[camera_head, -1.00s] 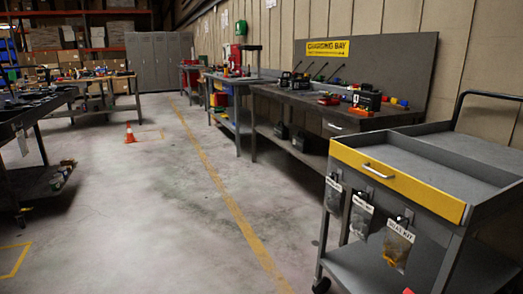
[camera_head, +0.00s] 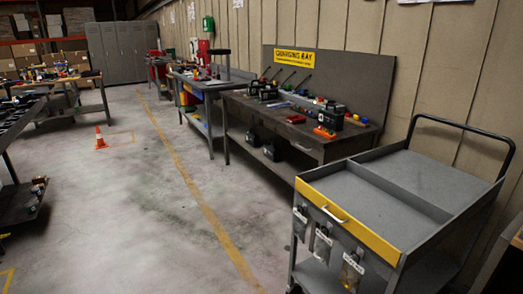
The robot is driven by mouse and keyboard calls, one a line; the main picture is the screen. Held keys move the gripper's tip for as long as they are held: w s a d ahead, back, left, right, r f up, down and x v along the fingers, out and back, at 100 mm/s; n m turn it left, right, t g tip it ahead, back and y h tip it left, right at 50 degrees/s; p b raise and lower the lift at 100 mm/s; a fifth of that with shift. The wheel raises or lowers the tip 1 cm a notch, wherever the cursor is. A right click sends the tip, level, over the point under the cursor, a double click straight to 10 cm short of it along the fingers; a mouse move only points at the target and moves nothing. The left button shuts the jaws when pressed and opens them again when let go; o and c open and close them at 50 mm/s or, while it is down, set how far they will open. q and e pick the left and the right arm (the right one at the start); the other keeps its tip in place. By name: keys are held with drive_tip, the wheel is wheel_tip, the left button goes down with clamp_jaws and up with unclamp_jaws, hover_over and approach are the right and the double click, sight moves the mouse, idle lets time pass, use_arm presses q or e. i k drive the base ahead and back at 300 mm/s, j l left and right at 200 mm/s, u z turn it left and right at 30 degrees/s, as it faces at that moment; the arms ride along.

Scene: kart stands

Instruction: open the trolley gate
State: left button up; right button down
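The grey trolley (camera_head: 388,190) stands at the right front, with a black push handle (camera_head: 462,122) at its far right end. Its gate is the yellow front panel (camera_head: 348,219) with a pale pull handle (camera_head: 334,214). The panel stands upright along the near left edge of the top tray, closed. The top tray looks empty. Several labelled bags (camera_head: 322,243) hang below the panel. Neither of my grippers is in view.
The charging bay bench (camera_head: 290,131) with black battery units stands behind the trolley against the wall. An orange cone (camera_head: 100,139) is on the floor at left. Another bench edge (camera_head: 515,240) shows at the right. The floor (camera_head: 150,210) in the middle is clear.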

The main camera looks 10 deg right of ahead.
sight(391, 255)
drive_tip(key=i+z, duration=0.15)
drive_tip(key=z, duration=0.65)
